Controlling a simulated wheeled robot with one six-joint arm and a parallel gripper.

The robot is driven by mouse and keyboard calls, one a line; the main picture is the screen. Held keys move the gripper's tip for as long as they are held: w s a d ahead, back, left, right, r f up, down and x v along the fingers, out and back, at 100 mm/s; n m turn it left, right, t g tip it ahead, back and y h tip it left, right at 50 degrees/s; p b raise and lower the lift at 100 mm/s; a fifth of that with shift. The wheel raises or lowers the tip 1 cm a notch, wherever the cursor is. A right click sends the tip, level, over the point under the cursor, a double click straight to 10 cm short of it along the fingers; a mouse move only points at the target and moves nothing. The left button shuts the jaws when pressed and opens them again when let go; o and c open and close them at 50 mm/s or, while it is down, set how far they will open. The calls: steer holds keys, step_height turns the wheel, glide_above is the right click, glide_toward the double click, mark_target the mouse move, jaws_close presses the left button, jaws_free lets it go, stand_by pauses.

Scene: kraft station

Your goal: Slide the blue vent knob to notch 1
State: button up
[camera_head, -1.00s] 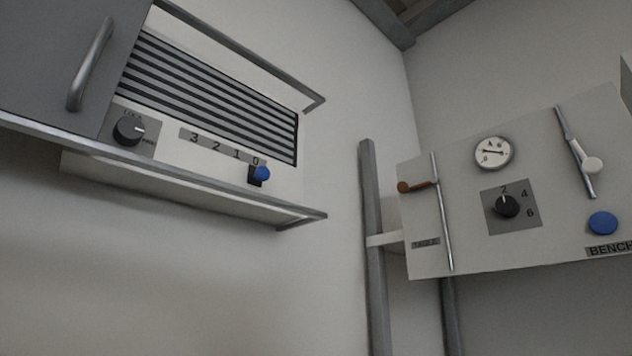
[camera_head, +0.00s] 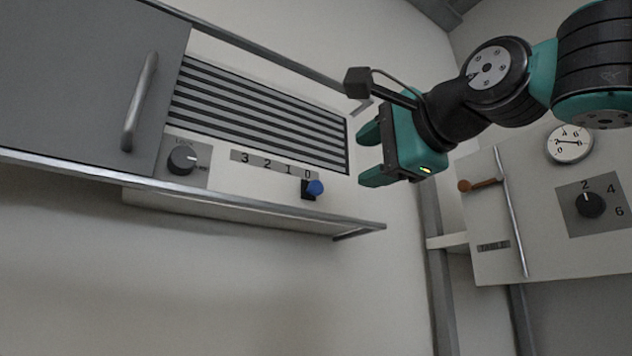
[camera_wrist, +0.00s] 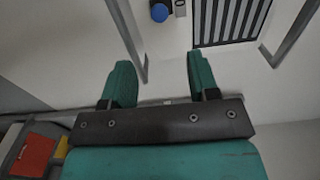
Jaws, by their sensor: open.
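The blue vent knob (camera_head: 315,187) sits at the right end of its slider, under the 0 of the scale plate (camera_head: 273,165) marked 3, 2, 1, 0. The striped vent (camera_head: 258,115) is above it. In the wrist view the blue knob (camera_wrist: 159,12) shows at the top edge, beyond the fingertips. My gripper (camera_head: 368,155) is open and empty, to the right of and a little above the knob, apart from it. In the wrist view my gripper (camera_wrist: 160,75) has its two green fingers spread with nothing between them.
A metal rail (camera_head: 345,222) runs along below the vent panel, and another bar (camera_head: 270,60) runs above it. A black dial (camera_head: 183,160) and a grey door with a handle (camera_head: 140,102) are to the left.

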mark_target(318, 186)
steer(key=p+x, duration=0.6)
steer(key=x, duration=0.6)
steer(key=shift+w+a+r, duration=0.15)
steer(key=shift+w+r, duration=0.05)
steer(key=shift+w+a+f, duration=0.2)
steer(key=shift+w+a, duration=0.2)
steer(key=shift+w, duration=0.2)
steer(key=shift+c, duration=0.5)
